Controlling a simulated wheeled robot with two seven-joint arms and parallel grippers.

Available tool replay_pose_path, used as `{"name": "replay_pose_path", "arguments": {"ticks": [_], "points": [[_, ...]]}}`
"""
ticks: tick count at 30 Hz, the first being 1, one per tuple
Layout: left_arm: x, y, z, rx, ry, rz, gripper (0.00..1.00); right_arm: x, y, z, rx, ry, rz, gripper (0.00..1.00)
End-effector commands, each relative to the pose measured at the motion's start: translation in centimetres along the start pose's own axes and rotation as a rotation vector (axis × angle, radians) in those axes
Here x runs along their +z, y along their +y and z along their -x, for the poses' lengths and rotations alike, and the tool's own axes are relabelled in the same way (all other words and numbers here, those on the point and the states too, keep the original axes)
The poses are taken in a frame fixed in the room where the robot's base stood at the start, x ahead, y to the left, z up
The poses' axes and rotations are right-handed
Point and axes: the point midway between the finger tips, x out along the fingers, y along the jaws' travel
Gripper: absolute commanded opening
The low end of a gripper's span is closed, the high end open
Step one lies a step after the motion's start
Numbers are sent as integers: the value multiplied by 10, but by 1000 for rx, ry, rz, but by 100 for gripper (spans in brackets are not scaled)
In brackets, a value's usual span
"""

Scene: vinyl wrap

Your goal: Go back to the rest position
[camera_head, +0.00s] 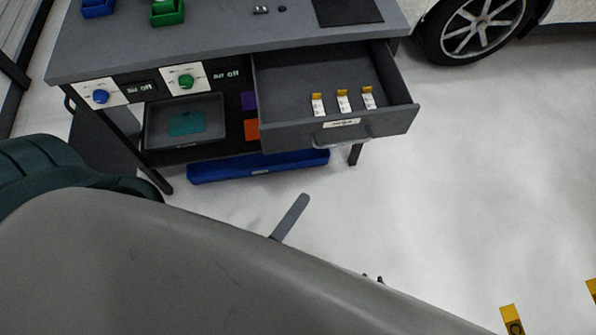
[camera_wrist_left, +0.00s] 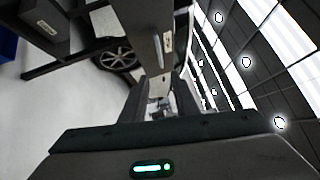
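My left arm (camera_head: 200,265) crosses the lower part of the head view and hides much of the floor. One grey finger of my left gripper shows above its edge, with small dark tips further right. In the left wrist view, the two fingers of my left gripper (camera_wrist_left: 161,90) stand apart with nothing seen between them. My right gripper cannot be made out in either view. The open drawer (camera_head: 284,105) of the grey table holds three white-and-yellow items (camera_head: 343,101) in a row. No gripper is seen touching the drawer.
The table (camera_head: 220,38) carries a blue bin (camera_head: 97,8), a green bin (camera_head: 167,12) and a dark mat (camera_head: 346,11). A blue tray (camera_head: 258,167) is below it. A car wheel (camera_head: 482,28) stands at the upper right. Yellow tags (camera_head: 512,320) show at bottom right. Floor right of the drawer is clear.

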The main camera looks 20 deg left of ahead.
Motion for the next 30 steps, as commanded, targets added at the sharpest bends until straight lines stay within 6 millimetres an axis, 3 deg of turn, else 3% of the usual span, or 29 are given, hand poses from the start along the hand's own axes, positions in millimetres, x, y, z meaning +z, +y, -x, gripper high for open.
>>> {"name": "replay_pose_path", "arguments": {"ticks": [13,17,20,23,26,30], "points": [[0,0,0,1,0,2,28,0,0,0,0,0,0,31],[-1,9,-1,17,2,35,28,0,0,0,0,-1,0,31],[-4,27,-3,56,6,109,28,0,0,0,0,-1,0,31],[-9,59,-4,124,5,240,28,1,0,0,0,-2,0,31],[-15,102,-5,219,-6,416,28,1,0,0,0,-2,0,31],[-23,175,1,390,-64,705,28,1,0,0,0,-2,0,31]]}}
